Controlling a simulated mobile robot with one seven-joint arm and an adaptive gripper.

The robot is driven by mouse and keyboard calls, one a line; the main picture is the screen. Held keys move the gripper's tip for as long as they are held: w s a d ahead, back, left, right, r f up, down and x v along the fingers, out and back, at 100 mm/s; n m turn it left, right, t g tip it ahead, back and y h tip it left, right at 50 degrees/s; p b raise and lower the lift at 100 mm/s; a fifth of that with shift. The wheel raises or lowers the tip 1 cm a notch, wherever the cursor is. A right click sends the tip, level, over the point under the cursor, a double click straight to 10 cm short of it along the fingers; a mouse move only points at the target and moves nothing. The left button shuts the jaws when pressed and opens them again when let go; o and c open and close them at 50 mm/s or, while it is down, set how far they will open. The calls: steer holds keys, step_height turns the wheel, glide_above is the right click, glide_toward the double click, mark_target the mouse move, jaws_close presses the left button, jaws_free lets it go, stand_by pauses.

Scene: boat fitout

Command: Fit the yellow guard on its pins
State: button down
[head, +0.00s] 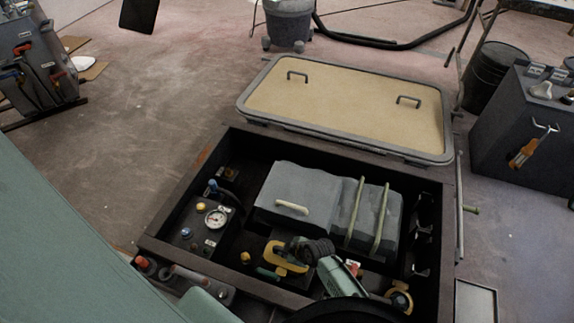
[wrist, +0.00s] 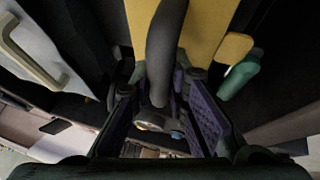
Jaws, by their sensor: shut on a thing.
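The yellow guard (head: 279,259) is a bent yellow piece inside the dark open locker, in front of the grey covered box. In the wrist view its broad yellow face (wrist: 205,28) fills the top middle, with a dark curved bar running down from it between my finger pads. My gripper (wrist: 163,88) is shut on this bar, which looks like the guard's handle. In the head view my gripper (head: 312,250) is low in the locker, at the guard's right side. I cannot make out the pins. Whether the guard touches anything below is hidden.
The grey box (head: 303,185) with a pale handle and two straps stands behind the guard. A pressure gauge (head: 215,218) and coloured knobs are at left. A green part (wrist: 240,74) lies beside the guard. The locker's dark walls (head: 190,196) surround my gripper.

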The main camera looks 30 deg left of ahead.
steer(key=shift+f+b, duration=0.9)
steer(key=shift+f, duration=0.2)
steer(key=c, duration=1.5)
jaws_free()
steer(key=shift+o, duration=0.2)
steer(key=v, duration=1.2)
